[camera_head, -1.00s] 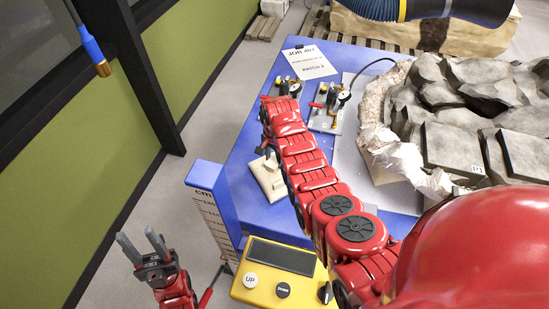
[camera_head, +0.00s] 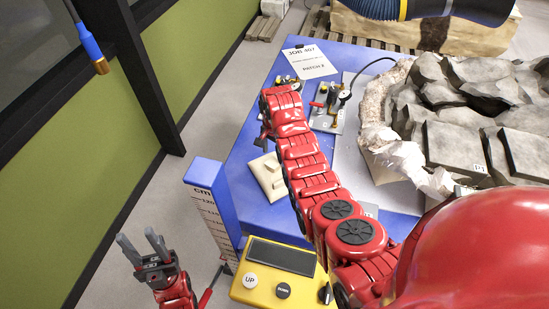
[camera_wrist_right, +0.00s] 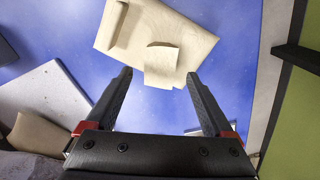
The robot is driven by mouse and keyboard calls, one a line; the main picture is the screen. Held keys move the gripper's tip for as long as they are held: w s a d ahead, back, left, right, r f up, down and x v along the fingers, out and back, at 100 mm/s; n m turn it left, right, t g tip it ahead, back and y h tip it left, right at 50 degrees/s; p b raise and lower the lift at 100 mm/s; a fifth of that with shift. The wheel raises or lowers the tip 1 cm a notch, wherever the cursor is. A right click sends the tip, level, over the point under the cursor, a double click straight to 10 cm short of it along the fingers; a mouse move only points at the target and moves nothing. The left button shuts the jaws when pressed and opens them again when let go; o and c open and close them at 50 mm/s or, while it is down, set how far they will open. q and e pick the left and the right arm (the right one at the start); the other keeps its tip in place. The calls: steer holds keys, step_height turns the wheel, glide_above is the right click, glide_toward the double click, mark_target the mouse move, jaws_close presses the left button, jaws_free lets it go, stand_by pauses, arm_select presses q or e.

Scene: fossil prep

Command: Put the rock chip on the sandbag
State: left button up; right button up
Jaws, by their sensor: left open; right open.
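The beige sandbag (camera_head: 262,182) lies on the blue table, left of my right forearm. The right wrist view shows the sandbag (camera_wrist_right: 185,28) at the top, with a fold or raised strip at its left. A small tan squarish piece, apparently the rock chip (camera_wrist_right: 161,68), lies over the sandbag's near edge and partly overhangs it. My right gripper (camera_wrist_right: 158,74) is open and empty, its fingertips on either side of the chip and apart from it. In the head view its jaws are mostly hidden by my arm. My left gripper (camera_head: 142,246) is open and empty, away at the lower left.
A yellow control box (camera_head: 262,290) and a blue post with a cm scale (camera_head: 208,195) stand at the table's near edge. A large grey rock (camera_head: 460,105) fills the right side. Gauges and fittings (camera_head: 330,108) and a paper sheet (camera_head: 311,62) lie at the back.

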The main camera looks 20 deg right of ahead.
mark_target(274, 160)
step_height(274, 160, up, 9)
steer(key=p, duration=0.3)
steer(key=shift+f, duration=0.2)
